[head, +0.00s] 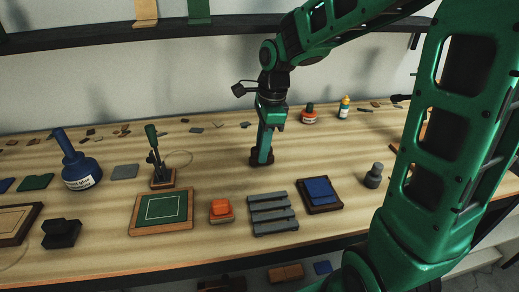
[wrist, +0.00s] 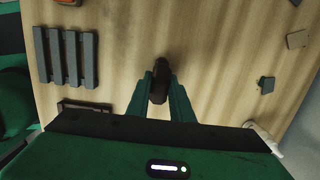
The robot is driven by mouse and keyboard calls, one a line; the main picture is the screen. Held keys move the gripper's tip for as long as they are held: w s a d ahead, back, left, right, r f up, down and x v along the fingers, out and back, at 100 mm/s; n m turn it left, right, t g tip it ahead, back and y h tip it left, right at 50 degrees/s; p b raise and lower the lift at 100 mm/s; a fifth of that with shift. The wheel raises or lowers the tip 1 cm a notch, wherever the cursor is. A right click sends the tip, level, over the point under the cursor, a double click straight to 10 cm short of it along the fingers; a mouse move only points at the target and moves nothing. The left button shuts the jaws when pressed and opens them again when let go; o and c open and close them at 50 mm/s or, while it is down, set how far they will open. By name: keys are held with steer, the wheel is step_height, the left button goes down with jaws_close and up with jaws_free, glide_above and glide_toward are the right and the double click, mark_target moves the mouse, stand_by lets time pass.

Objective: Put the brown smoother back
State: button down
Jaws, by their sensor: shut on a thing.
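My gripper (head: 262,153) points down over the middle of the table, behind the grey slatted rack (head: 271,215). It is shut on the brown smoother (head: 260,161), a small dark brown piece low at the fingertips. In the wrist view the smoother (wrist: 160,82) sits between the two green fingers (wrist: 160,92), and its far end sticks out past them. It is at or just above the table top; I cannot tell whether it touches. The fingers hide part of it.
The rack also shows in the wrist view (wrist: 66,57). Near it are a blue pad (head: 320,189) on a dark tray, an orange block (head: 221,208) and a green framed board (head: 161,210). A green-handled press (head: 157,163) and a blue bottle (head: 80,170) stand left. Bare wood surrounds my gripper.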

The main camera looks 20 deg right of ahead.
steer(key=shift+f, duration=0.15)
steer(key=c, duration=1.6)
jaws_free()
steer(key=shift+f, duration=0.1)
steer(key=shift+o, duration=0.2)
step_height(320, 180, up, 12)
steer(key=d, duration=0.1)
steer(key=shift+s+d, duration=0.15)
steer(key=shift+d, duration=0.15)
steer(key=s+d+f+n, duration=0.3)
steer(key=s+d+n, duration=0.1)
steer(key=s, duration=0.3)
steer(key=s+d+f+n+h, duration=0.1)
steer(key=s+d+f+n, duration=0.2)
steer(key=s+d, duration=0.3)
steer(key=s+d+f+n, duration=0.3)
steer(key=s+d+n, duration=0.2)
steer(key=s, duration=0.5)
steer(key=shift+s+d+f+n, duration=0.15)
steer(key=shift+f+n, duration=0.25)
steer(key=shift+n, duration=0.2)
steer(key=shift+s+f+n+g, duration=0.2)
steer(key=shift+s+n+g, duration=0.1)
steer(key=shift+s, duration=0.1)
